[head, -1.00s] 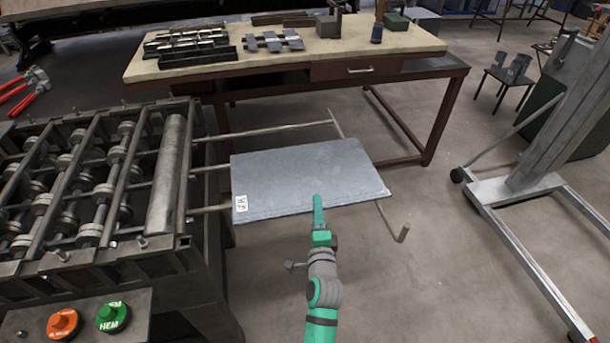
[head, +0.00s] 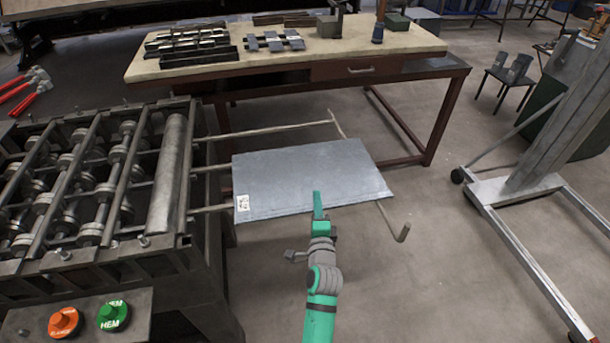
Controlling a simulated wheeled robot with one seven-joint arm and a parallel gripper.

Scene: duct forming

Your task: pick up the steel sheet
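The steel sheet (head: 300,175) is a flat grey rectangle with a small white label at its near left corner. It lies on the support rods to the right of the roll-forming machine. My gripper (head: 318,200) reaches in from the bottom, at the middle of the sheet's near edge. One green finger shows over that edge. The other finger is hidden, so I cannot see the gap between them or whether they press on the sheet.
The roller machine (head: 100,190) stands at the left, with orange (head: 64,322) and green (head: 112,315) buttons. A workbench (head: 290,58) with tools and metal parts stands behind the sheet. A wheeled metal stand (head: 510,190) is at the right. Floor is clear between.

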